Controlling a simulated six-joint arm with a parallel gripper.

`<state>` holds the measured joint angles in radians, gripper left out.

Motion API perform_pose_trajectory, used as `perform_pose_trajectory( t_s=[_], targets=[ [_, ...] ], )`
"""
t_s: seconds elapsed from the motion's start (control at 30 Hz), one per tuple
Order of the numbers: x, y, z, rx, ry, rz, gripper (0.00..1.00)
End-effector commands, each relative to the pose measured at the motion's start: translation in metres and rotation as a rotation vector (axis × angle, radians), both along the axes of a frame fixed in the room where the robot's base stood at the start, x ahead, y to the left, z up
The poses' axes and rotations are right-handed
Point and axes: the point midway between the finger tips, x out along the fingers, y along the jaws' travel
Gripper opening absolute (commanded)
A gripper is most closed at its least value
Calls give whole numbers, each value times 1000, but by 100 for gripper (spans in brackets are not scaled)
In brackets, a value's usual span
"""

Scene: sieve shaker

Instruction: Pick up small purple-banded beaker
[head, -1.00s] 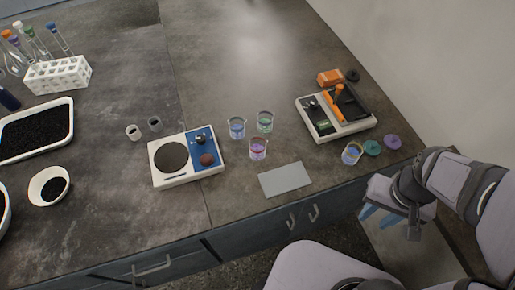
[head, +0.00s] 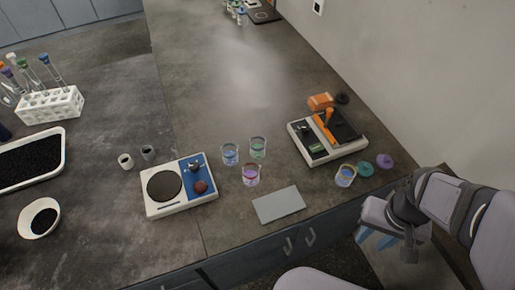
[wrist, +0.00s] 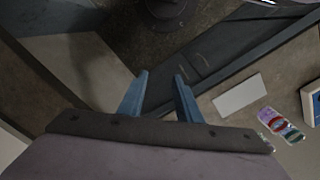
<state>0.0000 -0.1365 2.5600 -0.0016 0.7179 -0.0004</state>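The purple-banded beaker (head: 251,175) stands on the grey bench, in front of a blue-banded beaker (head: 230,154) and a green-banded beaker (head: 258,147). It also shows in the wrist view (wrist: 266,117), at the right beside the white plate. My gripper (head: 379,241) is off the bench's front edge at the lower right, well away from the beakers. In the wrist view its two blue fingers (wrist: 159,97) are apart with nothing between them.
A white-and-blue hotplate device (head: 179,187) stands left of the beakers. A pale flat plate (head: 278,205) lies in front of them. A black-and-orange device (head: 328,142), another beaker (head: 346,175) and teal and purple discs (head: 385,161) are to the right.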

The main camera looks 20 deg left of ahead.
Motion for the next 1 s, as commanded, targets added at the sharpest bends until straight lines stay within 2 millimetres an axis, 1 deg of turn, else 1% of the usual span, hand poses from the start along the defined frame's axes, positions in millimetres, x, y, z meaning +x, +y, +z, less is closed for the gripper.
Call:
perform_pose_trajectory(
  t_s=[0.47, 0.5, 0.57, 0.6, 0.9, 1.0],
  targets=[
    [0, 0, 0, 0, 0, 0, 31],
    [0, 0, 0, 0, 0, 0, 36],
    [0, 0, 0, 0, 0, 0, 50],
    [0, 0, 0, 0, 0, 0, 60],
    [1, 0, 0, -1, -1, 2, 60],
    [8, -2, -2, -13, -18, 17, 60]
  ],
)
